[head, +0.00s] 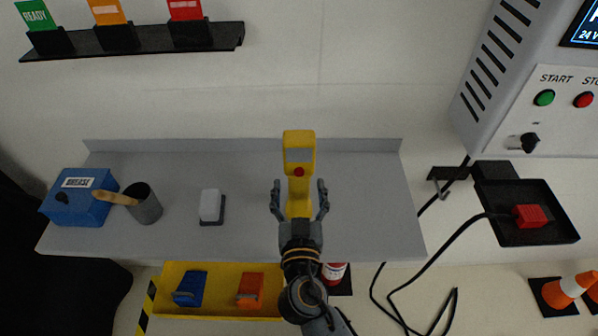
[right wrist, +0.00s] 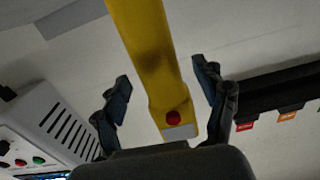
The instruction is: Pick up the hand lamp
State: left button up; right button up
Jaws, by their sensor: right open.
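The hand lamp (head: 299,153) is yellow with a pale square face and a red button, and it stands on the grey shelf (head: 365,215). My right gripper (head: 300,190) is open, with one finger on each side of the lamp's narrow yellow body. In the right wrist view the yellow lamp (right wrist: 148,50) runs between the two open fingers (right wrist: 160,88), its red button close to the palm. Gaps show between the fingers and the lamp there. The lamp's lower end is hidden behind my gripper in the head view. My left gripper is not in view.
On the shelf's left are a blue box (head: 80,208), a dark cup (head: 146,208) with a wooden-handled tool, and a white block (head: 210,205) on a dark base. A yellow bin (head: 218,310) sits below. A control cabinet (head: 535,110) and black tray (head: 550,235) stand right.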

aim_at(299, 188)
jog(key=shift+w+r+p, duration=0.15)
jog(key=shift+w+p, duration=0.25)
jog(key=shift+w, duration=1.15)
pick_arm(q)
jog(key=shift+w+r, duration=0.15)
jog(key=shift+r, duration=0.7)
pick_arm(e)
jog(key=shift+s, duration=0.1)
jog(key=shift+c, duration=0.4)
grip_shut()
